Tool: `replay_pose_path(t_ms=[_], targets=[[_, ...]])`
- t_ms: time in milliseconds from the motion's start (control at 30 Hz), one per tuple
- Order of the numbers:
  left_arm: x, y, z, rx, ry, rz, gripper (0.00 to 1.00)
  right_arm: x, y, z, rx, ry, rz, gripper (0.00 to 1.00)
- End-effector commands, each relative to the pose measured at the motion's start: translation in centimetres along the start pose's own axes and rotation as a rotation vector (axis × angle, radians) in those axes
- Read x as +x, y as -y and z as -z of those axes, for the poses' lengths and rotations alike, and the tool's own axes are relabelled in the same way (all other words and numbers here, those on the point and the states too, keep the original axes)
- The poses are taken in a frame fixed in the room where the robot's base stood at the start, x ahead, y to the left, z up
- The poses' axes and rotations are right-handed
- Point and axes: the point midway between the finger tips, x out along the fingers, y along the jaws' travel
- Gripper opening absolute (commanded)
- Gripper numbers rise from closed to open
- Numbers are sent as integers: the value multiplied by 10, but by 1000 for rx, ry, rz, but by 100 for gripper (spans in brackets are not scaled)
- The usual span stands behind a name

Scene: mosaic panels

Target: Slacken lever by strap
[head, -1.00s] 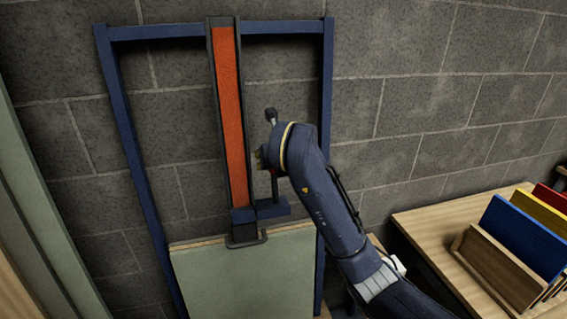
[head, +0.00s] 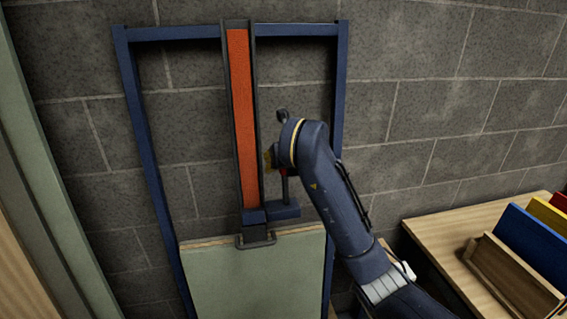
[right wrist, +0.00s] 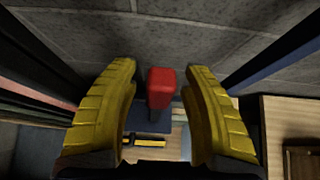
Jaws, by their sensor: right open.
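An orange strap (head: 242,110) runs down a dark upright channel in front of the grey wall. A blue block (head: 284,210) sits at its lower end, with a thin lever (head: 285,190) standing up from it. The lever's red grip (right wrist: 161,81) shows in the right wrist view. My right gripper (right wrist: 162,85) is open, its yellow fingers either side of the red grip with gaps visible on both sides. In the head view my right gripper (head: 269,158) is beside the strap and partly hides the lever's top. My left gripper is out of view.
A blue frame (head: 152,165) surrounds the channel. A pale green panel (head: 255,275) with a dark handle (head: 254,241) stands below. At right, a wooden table (head: 440,228) carries a rack (head: 510,275) of coloured panels. The wall between frame and table is clear.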

Motion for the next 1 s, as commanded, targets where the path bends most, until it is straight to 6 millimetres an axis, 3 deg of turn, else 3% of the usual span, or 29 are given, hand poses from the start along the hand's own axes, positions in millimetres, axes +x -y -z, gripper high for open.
replay_pose_path(t_ms=[333, 800, 1000], targets=[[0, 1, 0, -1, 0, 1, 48, -14, 1, -2, -1, 4, 2, 47], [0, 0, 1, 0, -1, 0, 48, -83, 1, -2, -3, 7, 3, 47], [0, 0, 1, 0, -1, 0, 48, -104, 0, -3, -3, 8, 0, 47]])
